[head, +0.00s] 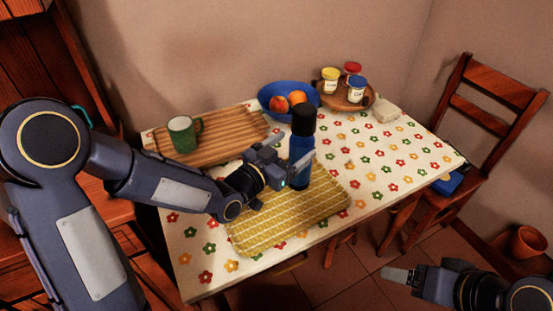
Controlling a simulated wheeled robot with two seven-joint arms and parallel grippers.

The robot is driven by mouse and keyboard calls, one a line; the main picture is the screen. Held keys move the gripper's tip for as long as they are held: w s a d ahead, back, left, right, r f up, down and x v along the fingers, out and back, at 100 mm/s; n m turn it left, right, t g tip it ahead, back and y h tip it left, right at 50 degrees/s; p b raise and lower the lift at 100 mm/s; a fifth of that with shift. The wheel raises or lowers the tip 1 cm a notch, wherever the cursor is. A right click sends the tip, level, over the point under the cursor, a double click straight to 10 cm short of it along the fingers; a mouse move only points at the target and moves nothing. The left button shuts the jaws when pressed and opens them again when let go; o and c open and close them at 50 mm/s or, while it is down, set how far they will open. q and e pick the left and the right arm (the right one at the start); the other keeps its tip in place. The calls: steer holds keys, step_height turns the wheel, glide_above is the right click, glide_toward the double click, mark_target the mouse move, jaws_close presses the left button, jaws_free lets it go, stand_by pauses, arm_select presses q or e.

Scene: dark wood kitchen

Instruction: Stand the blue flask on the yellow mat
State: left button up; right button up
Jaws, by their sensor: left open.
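The blue flask (300,175) with a black cap stands upright, and its base appears to rest on the yellow mat (265,228) near the mat's far part. My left gripper (292,151) is open at the flask. One finger crosses in front of the flask's body and the other points past its left side. Whether the fingers touch it I cannot tell. My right gripper (398,274) is at the lower right, away from the table, and its opening is unclear.
A ribbed wooden board (225,138) with a green mug (184,134) lies at the back left. Behind the flask are a blue bowl (270,91) of fruit and a round tray (340,102) with jars. The flowered table's right side (400,160) is mostly clear. A chair (480,130) stands right.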

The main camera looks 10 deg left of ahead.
arm_select(q)
steer(key=s+a+f+n+g+y, duration=0.1)
steer(key=s+a+n+g+y, duration=0.2)
steer(key=s+a, duration=0.4)
steer(key=s+a+n+y, duration=0.2)
steer(key=s+a+y, duration=0.25)
steer(key=a, duration=0.55)
steer(key=s+f+n+g, duration=0.1)
steer(key=s+n+g, duration=0.3)
steer(key=s, duration=1.2)
steer(key=shift+s+a+f+g, duration=0.15)
steer(key=shift+a+f+g, duration=0.2)
steer(key=shift+g, duration=0.55)
steer(key=shift+h, duration=0.25)
